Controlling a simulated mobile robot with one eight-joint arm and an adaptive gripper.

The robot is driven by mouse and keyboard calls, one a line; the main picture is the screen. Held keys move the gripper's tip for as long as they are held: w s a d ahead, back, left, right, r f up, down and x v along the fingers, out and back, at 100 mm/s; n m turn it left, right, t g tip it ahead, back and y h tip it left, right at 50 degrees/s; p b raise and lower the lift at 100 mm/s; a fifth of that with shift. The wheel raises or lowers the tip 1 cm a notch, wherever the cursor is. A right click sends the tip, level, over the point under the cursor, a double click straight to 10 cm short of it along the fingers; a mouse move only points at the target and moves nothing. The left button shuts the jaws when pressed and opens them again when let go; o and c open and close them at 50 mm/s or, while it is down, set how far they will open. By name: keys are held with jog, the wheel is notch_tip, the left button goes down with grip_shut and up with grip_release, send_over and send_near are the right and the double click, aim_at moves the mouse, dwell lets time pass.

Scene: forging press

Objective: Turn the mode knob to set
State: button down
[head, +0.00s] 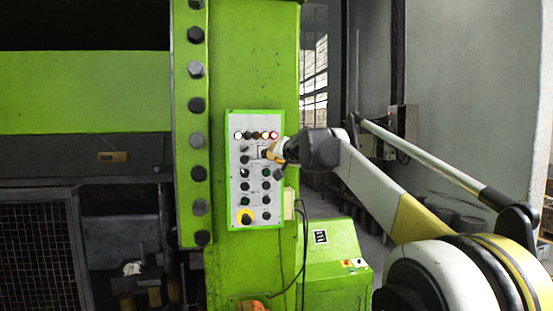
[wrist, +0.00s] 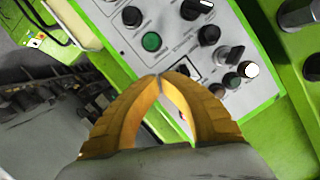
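The control panel (head: 252,205) is a light grey plate on the green press column, with lamps, buttons and black knobs. In the wrist view, a black knob with a pale pointer (wrist: 230,55) sits near the lamps, with another black knob (wrist: 208,35) beside it. A small framed dark control (wrist: 184,68) lies just right of my fingertips. I cannot read the labels, so I cannot tell which is the mode knob. My gripper (wrist: 158,76) has its yellow fingertips together, with nothing visible between them. In the head view, my gripper (head: 274,151) is at the panel's upper right and hides part of it. Contact cannot be told.
Large bolts (head: 197,105) line the column left of the panel. A green box (head: 333,262) stands below right, and dark cables (head: 304,245) hang beside the column.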

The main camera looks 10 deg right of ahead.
jog(key=shift+a+r+p, duration=0.4)
jog(key=shift+a+p, duration=0.1)
jog(key=shift+p, duration=0.05)
dwell(0.7)
jog(key=shift+s+a+r+p, duration=0.1)
jog(key=shift+a+p, duration=0.4)
jog(key=shift+p, duration=0.45)
dwell(2.6)
dwell(0.4)
jog(key=shift+s+d+f, duration=0.15)
jog(key=shift+d+f, duration=0.05)
jog(key=shift+d, duration=0.1)
jog(key=shift+d+f, duration=0.1)
jog(key=shift+d, duration=0.2)
jog(key=s+b, duration=0.2)
jog(key=s, duration=0.6)
jog(key=shift+d+b, duration=0.25)
jog(key=shift+b, duration=0.1)
